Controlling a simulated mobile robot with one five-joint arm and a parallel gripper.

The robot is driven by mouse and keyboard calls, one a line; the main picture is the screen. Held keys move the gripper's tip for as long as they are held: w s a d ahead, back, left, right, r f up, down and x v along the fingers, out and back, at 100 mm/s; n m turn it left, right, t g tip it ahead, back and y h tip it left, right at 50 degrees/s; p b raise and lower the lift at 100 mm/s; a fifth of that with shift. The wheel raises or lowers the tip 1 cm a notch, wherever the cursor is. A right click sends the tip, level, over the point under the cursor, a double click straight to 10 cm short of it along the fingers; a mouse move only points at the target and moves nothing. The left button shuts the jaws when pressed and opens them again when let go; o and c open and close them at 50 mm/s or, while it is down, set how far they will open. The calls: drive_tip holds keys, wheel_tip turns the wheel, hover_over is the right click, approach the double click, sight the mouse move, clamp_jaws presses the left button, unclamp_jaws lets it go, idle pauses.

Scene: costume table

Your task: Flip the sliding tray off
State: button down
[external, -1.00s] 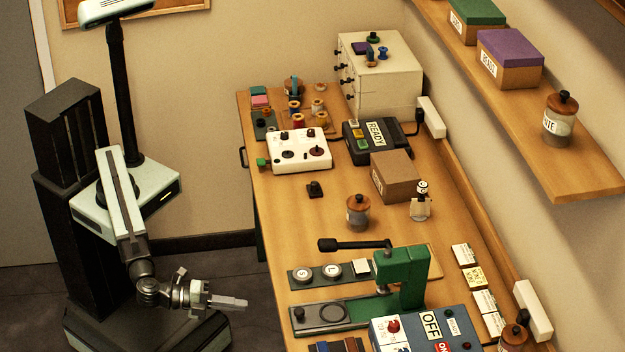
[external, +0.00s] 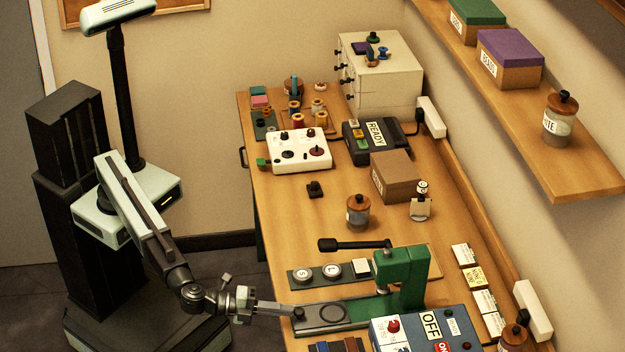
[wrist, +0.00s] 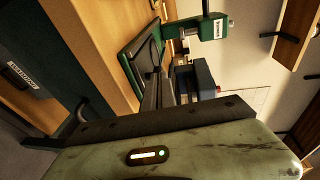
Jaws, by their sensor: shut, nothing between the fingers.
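The sliding tray (external: 330,314) is a dark flat slide with a round ring mark at the foot of the green press (external: 402,280). A small black knob (external: 299,313) stands at its left end. My gripper (external: 288,308) is shut and empty, with its fingertips at the table's left edge, right beside the knob; whether they touch it I cannot tell. In the wrist view the fingers (wrist: 158,92) point toward the green-edged base of the press (wrist: 140,52), and the knob cannot be made out there.
A strip with round S and L pads (external: 318,273) and a black-handled lever (external: 350,245) lie behind the tray. A blue control box (external: 405,335) with OFF and ON labels stands in front of the press. A jar (external: 358,212) is farther back.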

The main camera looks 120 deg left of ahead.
sight(316, 313)
drive_tip(key=x, duration=0.3)
drive_tip(key=a+r+x, duration=0.1)
drive_tip(key=x, duration=0.5)
drive_tip(key=shift+s+a+r, duration=0.25)
drive_tip(key=shift+s+d, duration=0.1)
drive_tip(key=p+v, duration=0.2)
drive_tip(key=v, duration=1.1)
drive_tip(key=shift+s+d, duration=0.25)
drive_tip(key=shift+s, duration=0.05)
drive_tip(key=shift+r, duration=0.1)
